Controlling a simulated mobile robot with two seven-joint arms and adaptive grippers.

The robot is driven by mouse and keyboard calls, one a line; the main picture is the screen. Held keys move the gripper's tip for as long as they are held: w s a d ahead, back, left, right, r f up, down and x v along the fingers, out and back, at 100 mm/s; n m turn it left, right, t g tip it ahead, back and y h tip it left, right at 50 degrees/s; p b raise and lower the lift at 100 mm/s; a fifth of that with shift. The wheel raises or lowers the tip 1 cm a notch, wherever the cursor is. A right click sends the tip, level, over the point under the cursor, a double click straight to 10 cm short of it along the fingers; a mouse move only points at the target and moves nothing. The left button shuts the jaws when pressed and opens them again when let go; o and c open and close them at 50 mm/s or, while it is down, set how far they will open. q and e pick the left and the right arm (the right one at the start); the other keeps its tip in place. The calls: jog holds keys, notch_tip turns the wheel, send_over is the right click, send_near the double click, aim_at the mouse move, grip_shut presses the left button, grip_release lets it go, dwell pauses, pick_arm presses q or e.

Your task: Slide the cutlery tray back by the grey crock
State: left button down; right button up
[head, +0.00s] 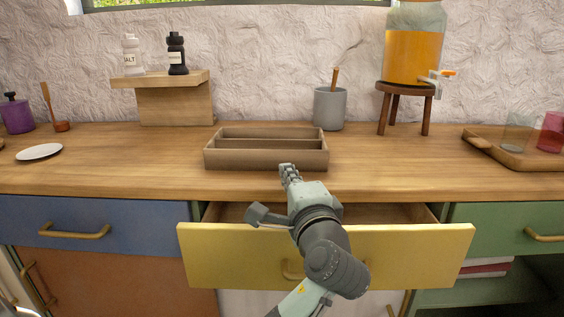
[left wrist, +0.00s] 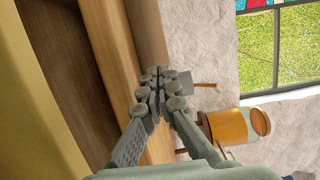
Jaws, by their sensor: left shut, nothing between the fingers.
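The cutlery tray (head: 266,158) is a brown wooden box with long compartments, and no cutlery shows in it. It sits on the counter, left of centre in the head view. The grey crock (head: 329,108) stands behind and to the right of it, with a wooden handle sticking up; part of it shows behind my fingers in the left wrist view (left wrist: 186,84). My left gripper (head: 287,170) is shut and empty, just in front of the tray's front right part. I cannot tell whether it touches the tray. My right gripper is not in view.
A yellow drawer (head: 400,254) stands open below my left arm. A drink dispenser (head: 413,57) on a stool (head: 404,92) is right of the crock. A wooden riser (head: 172,102) with two bottles stands at the back left. The counter between tray and crock looks clear.

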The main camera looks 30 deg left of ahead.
aim_at(279, 157)
pick_arm(q)
jog(key=x, duration=0.5)
jog(key=shift+w+a, duration=0.25)
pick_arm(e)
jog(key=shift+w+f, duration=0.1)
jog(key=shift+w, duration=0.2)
